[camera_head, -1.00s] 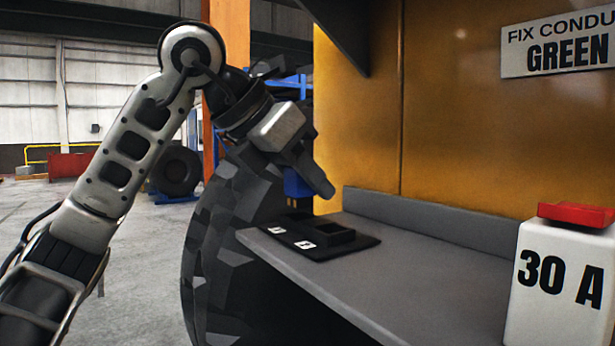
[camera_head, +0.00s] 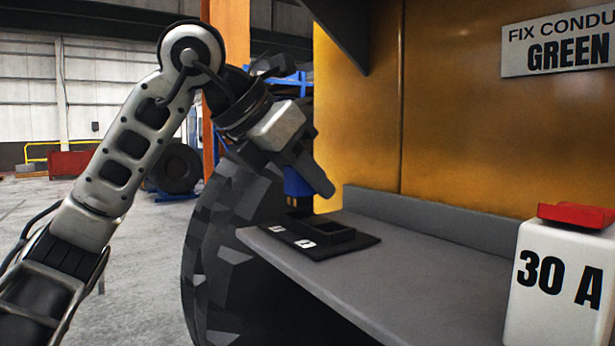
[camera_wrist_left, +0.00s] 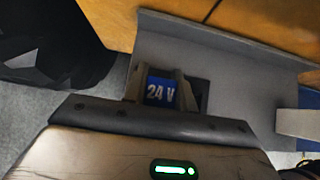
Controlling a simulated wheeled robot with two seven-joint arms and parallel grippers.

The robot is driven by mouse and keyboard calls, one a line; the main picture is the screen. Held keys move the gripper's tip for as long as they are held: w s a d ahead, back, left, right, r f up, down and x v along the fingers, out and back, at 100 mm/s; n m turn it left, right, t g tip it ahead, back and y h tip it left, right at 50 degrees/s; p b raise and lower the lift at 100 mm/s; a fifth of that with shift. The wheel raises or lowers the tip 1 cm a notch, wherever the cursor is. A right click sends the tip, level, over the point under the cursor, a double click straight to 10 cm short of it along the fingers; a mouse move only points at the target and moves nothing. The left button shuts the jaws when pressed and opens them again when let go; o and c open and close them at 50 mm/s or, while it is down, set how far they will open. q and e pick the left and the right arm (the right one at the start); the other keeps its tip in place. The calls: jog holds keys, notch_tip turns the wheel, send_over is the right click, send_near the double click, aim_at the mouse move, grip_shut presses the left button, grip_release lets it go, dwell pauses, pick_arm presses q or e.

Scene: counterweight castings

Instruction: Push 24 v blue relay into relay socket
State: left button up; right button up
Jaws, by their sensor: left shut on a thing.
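The blue relay (camera_wrist_left: 160,92), marked 24 V, sits between the fingers of my left gripper (camera_wrist_left: 157,86) in the left wrist view. My left gripper (camera_head: 326,190) is shut on it. The relay socket (camera_head: 326,236) is a raised black rectangular frame on a flat black plate with two small white labels, at the shelf's near left end. I cannot tell the gap between relay and socket. My right gripper is not in view.
The grey shelf (camera_head: 420,275) has a low back lip (camera_head: 430,220) against a yellow panel (camera_head: 450,130). A white block (camera_head: 555,285) marked 30 A, with a red top, stands at the right. The shelf between block and socket plate is clear.

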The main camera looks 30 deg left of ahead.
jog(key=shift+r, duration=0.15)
pick_arm(q)
jog(key=shift+f+b, duration=0.95)
jog(key=shift+f, duration=0.35)
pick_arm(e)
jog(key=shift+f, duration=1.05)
pick_arm(q)
jog(key=o, duration=1)
jog(key=shift+f, duration=0.15)
jog(key=shift+s+r, duration=0.15)
jog(key=shift+r, duration=0.1)
jog(key=p+v, duration=0.3)
jog(key=v, duration=1.2)
jog(key=shift+s+a+r, duration=0.15)
jog(key=shift+s+r, duration=0.05)
jog(key=shift+r, duration=0.15)
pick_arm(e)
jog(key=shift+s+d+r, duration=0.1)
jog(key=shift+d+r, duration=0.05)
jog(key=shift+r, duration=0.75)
